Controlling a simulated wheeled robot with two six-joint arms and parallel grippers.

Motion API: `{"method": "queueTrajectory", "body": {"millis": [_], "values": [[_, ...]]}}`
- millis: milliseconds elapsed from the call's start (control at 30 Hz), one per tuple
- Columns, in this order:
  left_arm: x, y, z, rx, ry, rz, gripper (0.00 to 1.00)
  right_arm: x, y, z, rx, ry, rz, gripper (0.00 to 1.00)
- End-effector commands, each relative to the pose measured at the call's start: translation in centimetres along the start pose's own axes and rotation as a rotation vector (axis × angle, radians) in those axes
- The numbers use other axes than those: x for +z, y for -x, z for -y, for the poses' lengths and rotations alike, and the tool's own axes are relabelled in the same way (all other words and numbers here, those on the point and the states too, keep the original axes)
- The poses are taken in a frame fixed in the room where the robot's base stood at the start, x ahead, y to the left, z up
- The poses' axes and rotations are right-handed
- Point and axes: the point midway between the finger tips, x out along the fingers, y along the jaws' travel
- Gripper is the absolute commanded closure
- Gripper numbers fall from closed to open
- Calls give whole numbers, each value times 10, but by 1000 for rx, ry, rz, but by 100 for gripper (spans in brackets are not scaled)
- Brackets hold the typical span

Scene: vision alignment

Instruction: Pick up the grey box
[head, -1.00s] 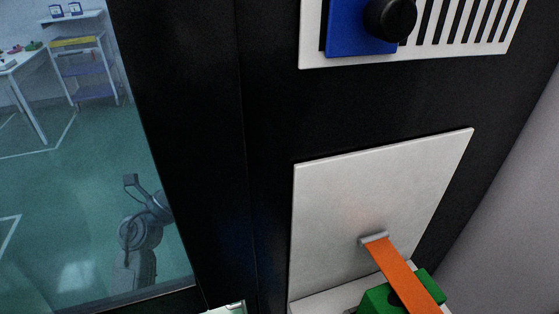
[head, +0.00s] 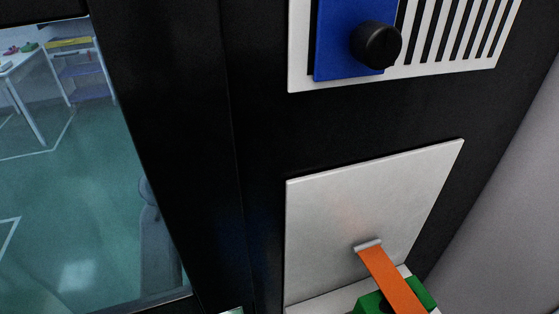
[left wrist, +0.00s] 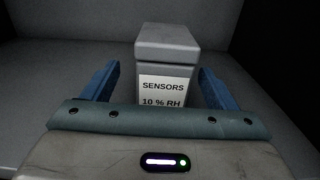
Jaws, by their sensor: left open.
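The grey box (left wrist: 166,38) stands upright in the left wrist view, with a white label reading "SENSORS 10 % RH" on its front. My left gripper (left wrist: 158,68) is open, with one blue finger on each side of the box and clear gaps to both sides. The box's lower part is hidden behind the gripper body. Whether the fingers reach beside the box or stop in front of it is hard to tell. The box does not show in the head view. My right gripper is in neither view.
Dark grey walls surround the box, with a black area at right. In the head view, a black frame holds a glass pane (head: 90,190), a blue plate (head: 335,35) with a black knob (head: 377,45), and a white panel (head: 330,215) with an orange strap (head: 390,280) over a green block (head: 370,302).

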Motion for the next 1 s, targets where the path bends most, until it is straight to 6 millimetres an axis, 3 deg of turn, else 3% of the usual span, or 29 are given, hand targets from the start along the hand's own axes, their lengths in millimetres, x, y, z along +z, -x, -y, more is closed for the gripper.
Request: {"method": "queueTrajectory", "body": {"millis": [300,433,733,1000], "values": [[10,-34,3,-2,5,4,20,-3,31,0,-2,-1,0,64],[6,-49,3,-1,4,3,20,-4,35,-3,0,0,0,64],[3,-52,3,0,1,1,20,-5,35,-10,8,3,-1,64],[4,-52,3,0,1,1,72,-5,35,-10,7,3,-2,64]]}}
